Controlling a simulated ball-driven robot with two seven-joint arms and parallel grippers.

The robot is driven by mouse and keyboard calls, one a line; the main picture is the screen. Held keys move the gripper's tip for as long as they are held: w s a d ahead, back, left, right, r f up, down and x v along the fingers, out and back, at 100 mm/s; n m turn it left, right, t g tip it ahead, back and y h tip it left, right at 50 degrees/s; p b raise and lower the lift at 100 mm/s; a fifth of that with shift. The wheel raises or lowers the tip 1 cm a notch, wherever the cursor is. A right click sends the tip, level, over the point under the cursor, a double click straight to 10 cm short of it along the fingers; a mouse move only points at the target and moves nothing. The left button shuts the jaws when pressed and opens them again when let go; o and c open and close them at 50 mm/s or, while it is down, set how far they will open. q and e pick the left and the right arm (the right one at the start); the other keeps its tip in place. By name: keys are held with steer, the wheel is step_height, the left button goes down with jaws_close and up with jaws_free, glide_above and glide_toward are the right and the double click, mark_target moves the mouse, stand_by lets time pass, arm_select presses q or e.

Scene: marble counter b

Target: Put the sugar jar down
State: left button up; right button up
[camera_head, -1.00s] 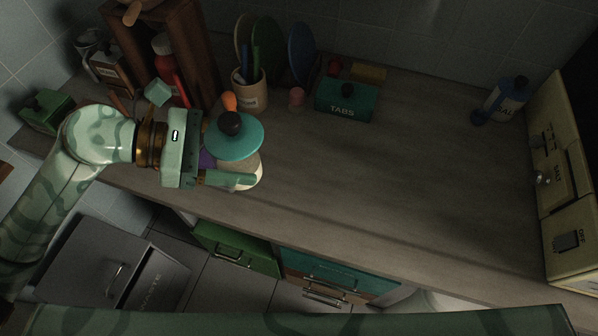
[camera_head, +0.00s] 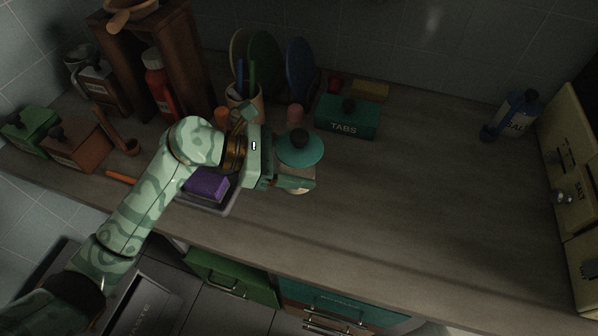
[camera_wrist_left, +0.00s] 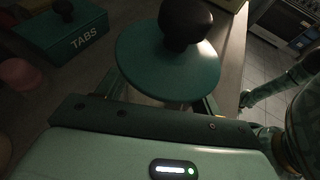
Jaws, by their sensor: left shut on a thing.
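The sugar jar has a round teal lid (camera_head: 300,152) with a black knob and a pale body, mostly hidden by the lid and fingers. My left gripper (camera_head: 292,170) is shut on the jar from the left, a finger showing on the near side. The jar is upright over the middle-left of the counter (camera_head: 420,190); I cannot tell whether its base touches. The left wrist view shows the lid (camera_wrist_left: 168,62) and knob close up between the fingers. Part of my right arm seems to show at that view's right edge; its jaws are too small to read.
The teal TABS box (camera_head: 347,119) stands just behind and right of the jar, a pink object (camera_head: 295,114) behind it. A purple sponge (camera_head: 207,184) lies on a grey tray (camera_head: 229,207) to the left. A utensil cup (camera_head: 243,101) stands behind my wrist.

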arm_select(q)
steer(key=f, duration=0.2)
steer(key=f+b, duration=0.1)
steer(key=shift+w+d+f, duration=0.15)
steer(key=shift+d+f, duration=0.05)
steer(key=shift+f, duration=0.2)
steer(key=shift+r, duration=0.15)
steer(key=o, duration=1.2)
steer(key=shift+f, duration=0.2)
steer(key=shift+r, duration=0.15)
steer(key=shift+a+r, duration=0.15)
steer(key=shift+a, duration=0.15)
steer(key=p+v, duration=0.1)
steer(key=v, duration=1)
steer(key=shift+a, duration=0.25)
